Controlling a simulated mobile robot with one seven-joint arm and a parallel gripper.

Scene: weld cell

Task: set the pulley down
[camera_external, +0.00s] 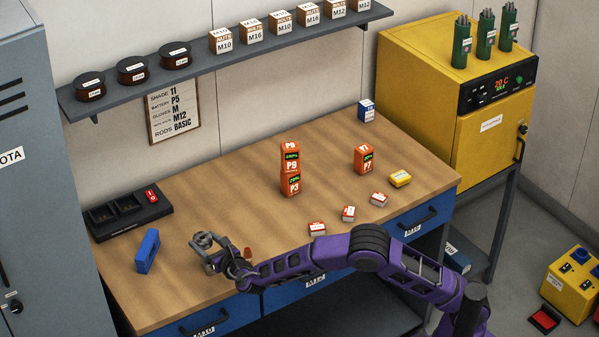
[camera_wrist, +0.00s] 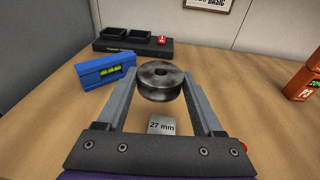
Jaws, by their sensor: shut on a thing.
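The pulley (camera_wrist: 160,80) is a dark grey metal wheel with a hole in its middle. It is held upright-axis between the fingertips of my gripper (camera_wrist: 160,88) in the wrist view. In the external view the pulley (camera_external: 203,241) shows at the end of my gripper (camera_external: 206,252), over the left part of the wooden workbench (camera_external: 230,205). My gripper is shut on the pulley. The pulley seems to be above the bench top; the exact gap cannot be told.
A blue level (camera_external: 147,251) stands just left of the pulley. A black charger tray (camera_external: 130,213) sits behind it. Orange batteries (camera_external: 290,182) stand mid-bench, with small boxes (camera_external: 348,213) to their right. Bare wood lies between the pulley and the batteries.

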